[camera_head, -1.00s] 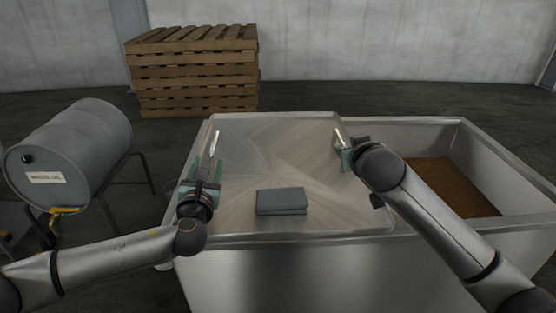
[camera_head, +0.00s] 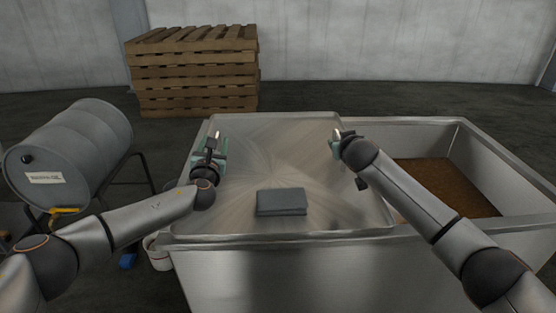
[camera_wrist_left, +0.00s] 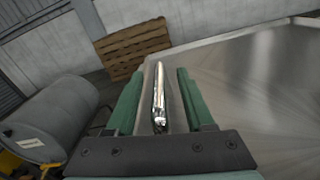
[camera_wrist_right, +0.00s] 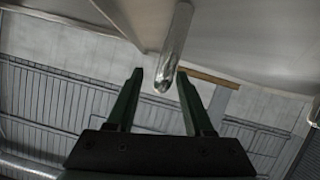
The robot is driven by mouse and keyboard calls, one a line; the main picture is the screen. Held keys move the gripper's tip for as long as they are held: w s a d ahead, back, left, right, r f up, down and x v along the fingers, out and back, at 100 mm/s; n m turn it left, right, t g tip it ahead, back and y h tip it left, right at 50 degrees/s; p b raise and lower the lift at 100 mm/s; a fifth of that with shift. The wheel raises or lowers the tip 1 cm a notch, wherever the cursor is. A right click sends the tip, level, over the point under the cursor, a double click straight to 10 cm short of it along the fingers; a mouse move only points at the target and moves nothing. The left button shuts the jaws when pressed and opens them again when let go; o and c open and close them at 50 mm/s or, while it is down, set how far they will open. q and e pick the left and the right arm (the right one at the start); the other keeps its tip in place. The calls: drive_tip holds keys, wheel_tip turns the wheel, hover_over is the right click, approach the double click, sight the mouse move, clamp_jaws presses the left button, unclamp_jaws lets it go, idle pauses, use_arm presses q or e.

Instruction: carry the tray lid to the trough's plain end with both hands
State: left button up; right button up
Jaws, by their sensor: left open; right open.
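The tray lid (camera_head: 270,150) is a wide, shiny steel sheet with a low rim, lying flat over the left part of the steel trough (camera_head: 300,270). A bar handle stands at each side. My left gripper (camera_head: 217,147) is open at the left handle; in the left wrist view this bar (camera_wrist_left: 160,95) lies between the green fingers, with gaps on both sides. My right gripper (camera_head: 338,143) is open at the right handle; in the right wrist view that bar (camera_wrist_right: 174,50) reaches to between the fingertips.
The trough's right part is open, with brown material (camera_head: 440,185) inside. A grey drum (camera_head: 75,150) on a stand is at left, with a white bucket (camera_head: 158,252) on the floor beside the trough. Stacked wooden pallets (camera_head: 195,70) stand behind.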

use_arm(q)
drive_tip(key=shift+w, duration=0.55)
use_arm(e)
drive_tip(key=shift+w+f, duration=0.2)
drive_tip(key=shift+w, duration=0.3)
use_arm(q)
clamp_jaws()
use_arm(e)
clamp_jaws()
use_arm(q)
drive_tip(key=shift+a, duration=0.15)
use_arm(e)
drive_tip(key=shift+d, duration=0.1)
use_arm(q)
drive_tip(key=shift+r, duration=0.2)
use_arm(e)
drive_tip(key=shift+r, duration=0.2)
